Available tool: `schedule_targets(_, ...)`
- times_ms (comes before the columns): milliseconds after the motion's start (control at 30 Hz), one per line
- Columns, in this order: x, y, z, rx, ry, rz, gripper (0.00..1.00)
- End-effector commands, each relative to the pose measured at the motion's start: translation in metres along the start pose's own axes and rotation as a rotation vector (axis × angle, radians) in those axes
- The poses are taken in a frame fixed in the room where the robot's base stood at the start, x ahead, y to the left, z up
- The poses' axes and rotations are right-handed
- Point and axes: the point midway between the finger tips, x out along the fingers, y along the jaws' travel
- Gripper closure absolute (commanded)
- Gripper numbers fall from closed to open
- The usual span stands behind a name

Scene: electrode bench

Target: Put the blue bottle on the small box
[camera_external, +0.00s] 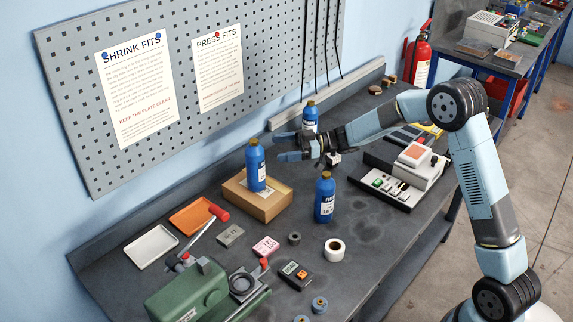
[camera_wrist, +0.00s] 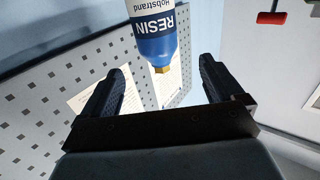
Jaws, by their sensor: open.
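A blue bottle (camera_external: 255,168) with a brown cap stands upright on the small cardboard box (camera_external: 266,208). A second blue bottle (camera_external: 325,198) stands on the bench right of the box. A third blue bottle (camera_external: 310,117) is behind my gripper, its lower part hidden. My gripper (camera_external: 279,146) is open and empty, its fingers pointing left, close to the right of the bottle on the box. In the wrist view an upside-down bottle labelled RESIN (camera_wrist: 155,32) shows beyond and between the open fingers; it appears to be the one on the box.
An orange tray (camera_external: 193,218), a white tray (camera_external: 151,246) and a green machine (camera_external: 188,293) are at the left. A tape roll (camera_external: 335,250) and small parts lie in front. A grey device (camera_external: 412,170) stands at right. The pegboard (camera_external: 270,60) rises behind.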

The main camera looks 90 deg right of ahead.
Motion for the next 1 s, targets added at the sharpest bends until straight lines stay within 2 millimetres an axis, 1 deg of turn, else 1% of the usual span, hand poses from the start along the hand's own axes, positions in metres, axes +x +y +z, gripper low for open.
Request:
schedule_targets(33,0.011,-0.009,-0.012,-0.018,-0.009,0.012,0.06)
schedule_targets(167,0.038,-0.034,-0.043,-0.07,-0.056,0.085,0.06)
schedule_targets(200,0.045,-0.043,-0.053,-0.086,-0.073,0.112,0.06)
schedule_targets(300,0.06,-0.067,-0.077,-0.12,-0.114,0.175,0.06)
schedule_targets(367,0.066,-0.083,-0.09,-0.135,-0.138,0.213,0.06)
schedule_targets(467,0.072,-0.111,-0.112,-0.158,-0.181,0.272,0.06)
schedule_targets(500,0.073,-0.123,-0.12,-0.164,-0.2,0.295,0.06)
schedule_targets(633,0.07,-0.165,-0.142,-0.176,-0.26,0.362,0.06)
schedule_targets(767,0.059,-0.208,-0.159,-0.172,-0.325,0.416,0.06)
schedule_targets(800,0.053,-0.222,-0.162,-0.169,-0.346,0.429,0.06)
schedule_targets(867,0.044,-0.243,-0.167,-0.161,-0.379,0.448,0.06)
schedule_targets(1000,0.018,-0.293,-0.172,-0.133,-0.461,0.473,0.06)
